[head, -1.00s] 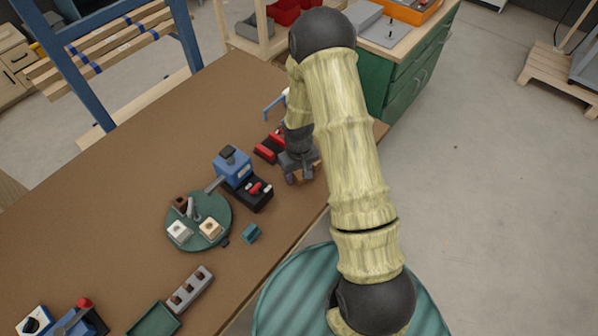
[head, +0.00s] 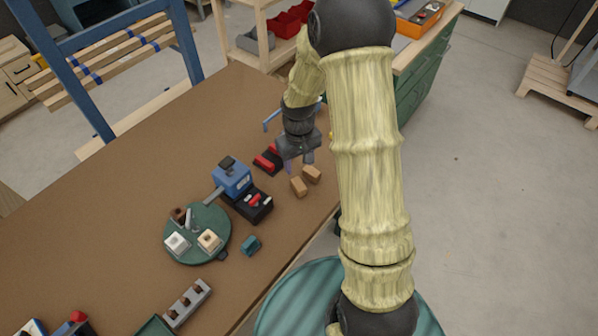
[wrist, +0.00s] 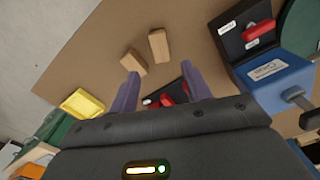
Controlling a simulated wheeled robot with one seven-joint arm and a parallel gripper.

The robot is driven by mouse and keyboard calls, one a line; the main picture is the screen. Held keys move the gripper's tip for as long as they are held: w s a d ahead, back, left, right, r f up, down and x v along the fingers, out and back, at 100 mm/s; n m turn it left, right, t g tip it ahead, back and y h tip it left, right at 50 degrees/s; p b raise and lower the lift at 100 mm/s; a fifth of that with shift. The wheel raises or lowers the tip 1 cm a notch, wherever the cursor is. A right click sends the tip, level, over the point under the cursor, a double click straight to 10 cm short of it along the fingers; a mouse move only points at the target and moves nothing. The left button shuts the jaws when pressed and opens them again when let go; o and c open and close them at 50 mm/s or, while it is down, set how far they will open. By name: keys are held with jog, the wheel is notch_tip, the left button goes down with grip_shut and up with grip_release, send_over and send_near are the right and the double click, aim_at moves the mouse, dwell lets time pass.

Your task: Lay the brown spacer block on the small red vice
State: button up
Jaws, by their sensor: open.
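Two similar brown wooden blocks lie close together on the brown table, one nearer (head: 298,187) and one farther right (head: 312,174). The wrist view shows them too, at left (wrist: 133,62) and right (wrist: 158,45); I cannot tell which is the spacer block. The small red vice (head: 267,159), red on a dark base, stands left of my gripper; in the wrist view the red vice (wrist: 166,99) is partly hidden behind my gripper. My gripper (head: 297,164) is open and empty, above the table between the vice and the blocks.
A blue machine (head: 232,179) with a black base stands left of the blocks. A round green tray (head: 198,252) holds several small parts. A teal block (head: 250,245) lies near the table's front edge. A yellow object (wrist: 82,104) shows in the wrist view.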

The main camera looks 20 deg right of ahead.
jog(key=shift+r, duration=0.6)
jog(key=s+r+m+t, duration=0.2)
jog(key=s+r, duration=0.8)
jog(key=s, duration=0.4)
jog(key=shift+s+r+m+t, duration=0.15)
jog(key=shift+r+m+t, duration=0.05)
jog(key=shift+m+t, duration=0.1)
